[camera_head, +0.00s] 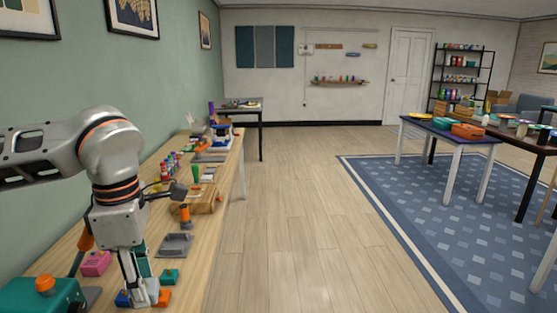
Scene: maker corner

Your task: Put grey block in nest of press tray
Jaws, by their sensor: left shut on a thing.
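My left gripper (141,299) points down low over the near end of the wooden workbench. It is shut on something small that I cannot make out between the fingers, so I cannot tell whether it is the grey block. A dark grey tray (175,245) with a recess lies on the bench beyond the gripper and a little to its right. It looks like the press tray, and its nest looks empty. No separate grey block can be made out. My right gripper is not in view.
Close around the gripper lie a blue piece (122,299), an orange piece (164,297) and a green block (169,276). A pink block (96,263) and a teal machine with an orange knob (45,285) are to the left. An orange-handled tool (185,215) stands behind the tray.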

